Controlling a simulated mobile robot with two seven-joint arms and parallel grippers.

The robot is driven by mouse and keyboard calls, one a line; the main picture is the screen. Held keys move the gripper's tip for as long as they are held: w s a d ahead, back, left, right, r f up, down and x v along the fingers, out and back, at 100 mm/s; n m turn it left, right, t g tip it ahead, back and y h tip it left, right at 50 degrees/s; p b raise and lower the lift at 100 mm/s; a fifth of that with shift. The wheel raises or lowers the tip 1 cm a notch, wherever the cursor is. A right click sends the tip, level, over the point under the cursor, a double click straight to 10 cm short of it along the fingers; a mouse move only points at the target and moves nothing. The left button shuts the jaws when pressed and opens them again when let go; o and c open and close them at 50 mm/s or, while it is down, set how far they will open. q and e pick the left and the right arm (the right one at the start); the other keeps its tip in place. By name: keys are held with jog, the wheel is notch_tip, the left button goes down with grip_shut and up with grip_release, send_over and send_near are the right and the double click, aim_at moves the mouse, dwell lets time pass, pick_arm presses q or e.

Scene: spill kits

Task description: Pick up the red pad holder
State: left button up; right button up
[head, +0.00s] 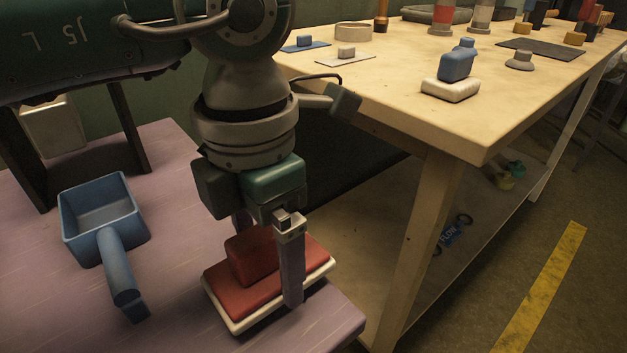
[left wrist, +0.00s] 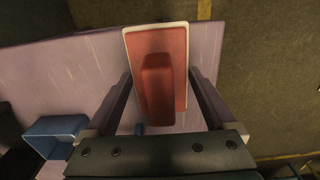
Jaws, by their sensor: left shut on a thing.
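The red pad holder (head: 262,277) has a red block grip on a flat red plate with a white pad beneath. It is at the front right corner of the purple-topped table (head: 180,300); I cannot tell whether it touches the top. My left gripper (head: 270,262) points down over it and is shut on it, one finger on each side. In the left wrist view the red pad holder (left wrist: 175,45) lies lengthwise between the fingers (left wrist: 160,78). The far finger is mostly hidden in the head view. My right gripper is not in view.
A blue dustpan (head: 105,225) lies left on the purple top. A wooden workbench (head: 440,125) stands at the right, with a blue pad holder (head: 457,66) on a white pad and several other items. A shelf below holds small things. A yellow line (head: 550,280) marks the floor.

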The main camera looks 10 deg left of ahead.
pick_arm(q)
notch_tip(320, 180, up, 18)
jog(key=p, duration=0.3)
